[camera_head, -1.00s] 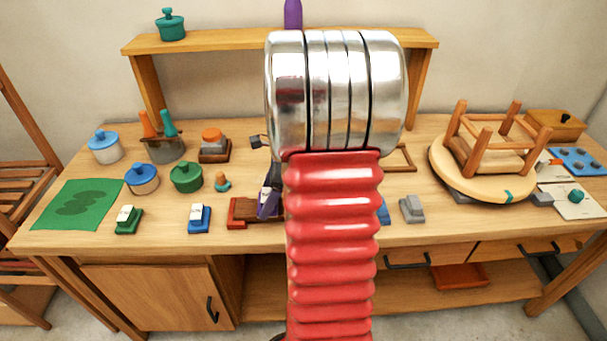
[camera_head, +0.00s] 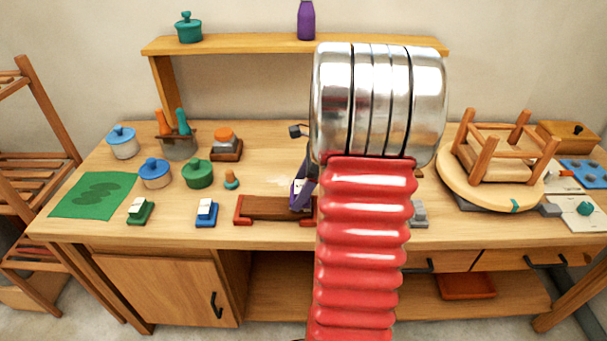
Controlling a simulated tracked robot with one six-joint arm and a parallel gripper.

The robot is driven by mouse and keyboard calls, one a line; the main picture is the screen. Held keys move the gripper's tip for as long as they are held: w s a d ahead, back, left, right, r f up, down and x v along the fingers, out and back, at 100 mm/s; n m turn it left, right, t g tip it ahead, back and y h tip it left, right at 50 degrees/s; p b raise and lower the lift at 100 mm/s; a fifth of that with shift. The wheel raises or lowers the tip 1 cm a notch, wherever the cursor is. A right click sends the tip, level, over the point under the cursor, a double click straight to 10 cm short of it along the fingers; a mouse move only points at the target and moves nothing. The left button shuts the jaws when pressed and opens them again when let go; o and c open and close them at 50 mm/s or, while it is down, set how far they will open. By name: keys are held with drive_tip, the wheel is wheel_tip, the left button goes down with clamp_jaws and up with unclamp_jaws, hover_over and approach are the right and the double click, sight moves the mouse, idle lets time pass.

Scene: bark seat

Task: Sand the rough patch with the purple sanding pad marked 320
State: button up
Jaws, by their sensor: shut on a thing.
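A purple sanding pad (camera_head: 297,197) with a small pale top mark is in my gripper (camera_head: 303,187); the number on it is too small to read. My gripper is shut on it, low over the right part of a dark brown board (camera_head: 268,208) held between red end blocks (camera_head: 242,210). The pad appears down at the board, but I cannot tell whether it touches. My red arm and silver wrist hide the area to the right. The rough patch itself cannot be made out.
A blue pad (camera_head: 206,212) and a green pad (camera_head: 140,211) stand left along the front edge. A grey block (camera_head: 419,214) is right of my arm. Pots, including a green one (camera_head: 198,173), stand behind. An upturned stool (camera_head: 490,180) is at the right.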

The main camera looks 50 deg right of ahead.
drive_tip(key=shift+s+r, duration=0.15)
drive_tip(key=shift+r, duration=2.7)
